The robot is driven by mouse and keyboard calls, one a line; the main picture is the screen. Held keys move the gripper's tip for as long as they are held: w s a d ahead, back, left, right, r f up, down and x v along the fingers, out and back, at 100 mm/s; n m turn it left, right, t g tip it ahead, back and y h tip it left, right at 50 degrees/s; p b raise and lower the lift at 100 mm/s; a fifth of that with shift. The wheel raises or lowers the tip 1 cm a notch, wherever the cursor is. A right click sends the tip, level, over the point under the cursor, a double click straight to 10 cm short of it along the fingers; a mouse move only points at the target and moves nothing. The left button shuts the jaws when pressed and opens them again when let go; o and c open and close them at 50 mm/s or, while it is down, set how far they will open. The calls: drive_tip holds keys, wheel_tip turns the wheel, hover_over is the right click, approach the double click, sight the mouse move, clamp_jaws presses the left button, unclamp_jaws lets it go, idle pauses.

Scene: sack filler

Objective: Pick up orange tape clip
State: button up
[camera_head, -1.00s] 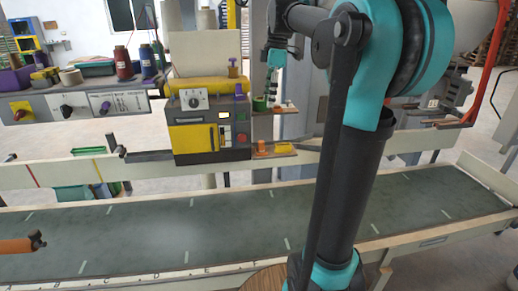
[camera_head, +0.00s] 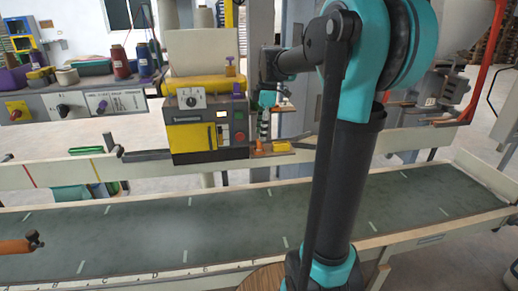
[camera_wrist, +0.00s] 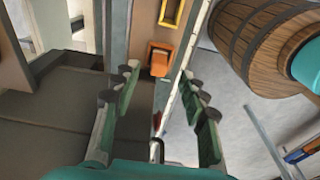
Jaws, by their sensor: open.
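The orange tape clip (camera_wrist: 159,60) is a small orange piece on a narrow ledge in the wrist view, ahead of and between my fingertips. In the head view the clip (camera_head: 258,149) sits on the small shelf right of the yellow and grey control box, just below my gripper (camera_head: 264,126). My gripper (camera_wrist: 163,84) is open, with nothing between its fingers. The fingers seem apart from the clip; the exact gap cannot be told.
A yellow piece (camera_wrist: 171,11) lies beyond the clip on the same ledge. The control box (camera_head: 196,137) stands close left of my gripper. A wooden barrel (camera_wrist: 252,40) shows at upper right in the wrist view.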

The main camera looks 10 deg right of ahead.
sight(259, 146)
drive_tip(key=f, duration=0.4)
drive_tip(key=shift+a, duration=0.3)
drive_tip(key=shift+c, duration=0.5)
clamp_jaws()
